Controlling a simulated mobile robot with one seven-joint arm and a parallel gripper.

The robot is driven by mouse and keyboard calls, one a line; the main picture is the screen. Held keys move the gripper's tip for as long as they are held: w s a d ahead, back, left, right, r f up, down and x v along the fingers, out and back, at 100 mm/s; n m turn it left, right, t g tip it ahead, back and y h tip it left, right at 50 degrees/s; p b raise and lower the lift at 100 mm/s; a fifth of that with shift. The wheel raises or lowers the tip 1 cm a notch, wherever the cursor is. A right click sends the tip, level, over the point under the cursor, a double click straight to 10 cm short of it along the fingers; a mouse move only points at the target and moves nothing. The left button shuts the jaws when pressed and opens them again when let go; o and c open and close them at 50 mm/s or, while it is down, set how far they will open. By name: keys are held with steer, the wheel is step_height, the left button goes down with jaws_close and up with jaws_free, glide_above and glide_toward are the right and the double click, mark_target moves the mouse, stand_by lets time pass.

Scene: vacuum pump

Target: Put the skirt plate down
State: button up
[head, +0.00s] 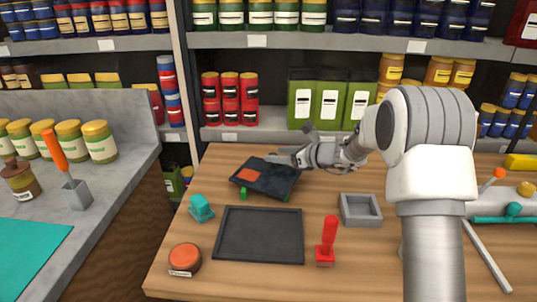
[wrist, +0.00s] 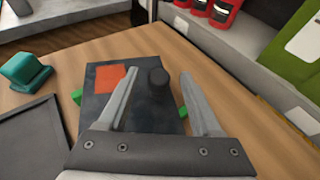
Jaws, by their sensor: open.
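The skirt plate appears to be the dark flat plate (head: 272,184) with an orange square on top, at the back of the wooden table. Green tabs show at its edges. In the wrist view the plate (wrist: 145,112) lies beneath my gripper (wrist: 158,75), and a round black knob (wrist: 158,76) stands on it. My gripper is open, with one finger on either side of the knob and apart from it. In the head view my gripper (head: 280,158) is at the plate's far edge. I cannot tell whether the plate rests flat on the table or on something under it.
A dark shallow tray (head: 258,208) lies in front of the plate. A teal block (head: 200,209), an orange-topped round tin (head: 184,259), a red-handled tool (head: 327,242) and a grey open box (head: 360,222) stand around it. Stocked shelves are behind the table.

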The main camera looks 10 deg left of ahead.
steer(key=v, duration=0.6)
steer(key=shift+s+d, duration=0.1)
steer(key=s+d+r+n+g+h, duration=0.1)
steer(key=s+r+n+g+h, duration=0.1)
steer(key=s+r+n, duration=0.55)
steer(key=s+d+r+n+g+h, duration=0.15)
steer(key=s+n, duration=0.35)
steer(key=s, duration=0.6)
steer(key=s+d+n+h, duration=0.4)
steer(key=s+d+n, duration=0.2)
steer(key=s, duration=0.3)
steer(key=s+d+n+t+h, duration=0.1)
steer(key=s+d+n+h, duration=0.2)
steer(key=s+d+n, duration=0.3)
steer(key=s+d, duration=0.1)
steer(key=s, duration=0.3)
steer(key=shift+s+h, duration=0.35)
steer(key=shift+r+t, duration=0.1)
steer(key=shift+t, duration=0.15)
step_height(320, 180, up, 6)
steer(key=p, duration=0.6)
